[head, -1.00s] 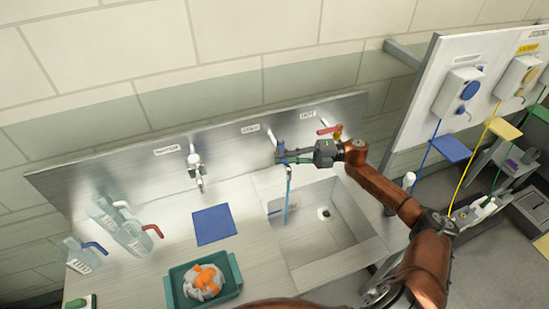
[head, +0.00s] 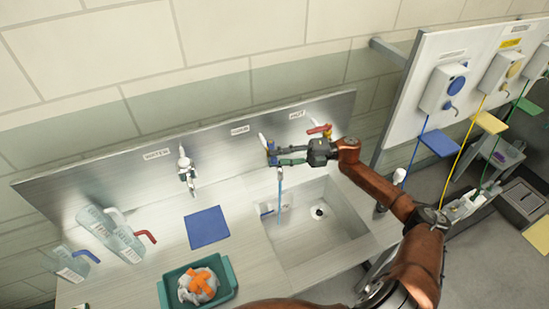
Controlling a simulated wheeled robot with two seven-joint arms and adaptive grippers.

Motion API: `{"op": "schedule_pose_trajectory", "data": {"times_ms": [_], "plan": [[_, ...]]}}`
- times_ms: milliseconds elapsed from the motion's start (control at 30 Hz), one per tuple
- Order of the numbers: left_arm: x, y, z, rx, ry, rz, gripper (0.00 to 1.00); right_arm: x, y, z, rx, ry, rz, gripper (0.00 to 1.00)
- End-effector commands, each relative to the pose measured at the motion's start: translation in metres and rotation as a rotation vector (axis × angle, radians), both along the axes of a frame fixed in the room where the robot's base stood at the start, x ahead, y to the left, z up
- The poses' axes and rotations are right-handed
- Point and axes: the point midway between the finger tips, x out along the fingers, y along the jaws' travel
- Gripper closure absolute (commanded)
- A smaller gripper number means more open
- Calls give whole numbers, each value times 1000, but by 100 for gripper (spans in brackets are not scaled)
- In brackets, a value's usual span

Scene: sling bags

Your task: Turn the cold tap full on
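The cold tap (head: 268,146) is on the steel back panel, under the middle label, with blue on its handle. A thin blue stream (head: 281,200) hangs from its spout into the sink (head: 325,239). My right gripper (head: 279,155) reaches in from the right, with its two fingers apart at the cold tap. The fingertips partly hide the tap; I cannot tell whether they touch the handle. My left gripper is out of view.
The red-handled hot tap (head: 319,129) is just right of and behind my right gripper. Another tap (head: 186,168) is to the left. A blue mat (head: 207,227), a green tray (head: 231,275) with an orange-and-white item, and several bottles (head: 97,226) are on the left counter.

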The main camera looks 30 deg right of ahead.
Motion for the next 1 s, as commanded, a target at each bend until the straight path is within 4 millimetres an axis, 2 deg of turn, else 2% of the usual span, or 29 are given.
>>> {"op": "schedule_pose_trajectory", "data": {"times_ms": [200, 433, 833, 1000], "plan": [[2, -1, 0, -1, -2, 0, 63, -13, -32, -1, -2, 3, -4, 71], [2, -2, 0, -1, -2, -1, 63, -23, -57, 0, -2, 1, -3, 71], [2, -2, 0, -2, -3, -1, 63, -27, -63, 0, -1, 0, -1, 71], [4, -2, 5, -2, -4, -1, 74, -25, -61, 4, 5, 2, -11, 71]]}}
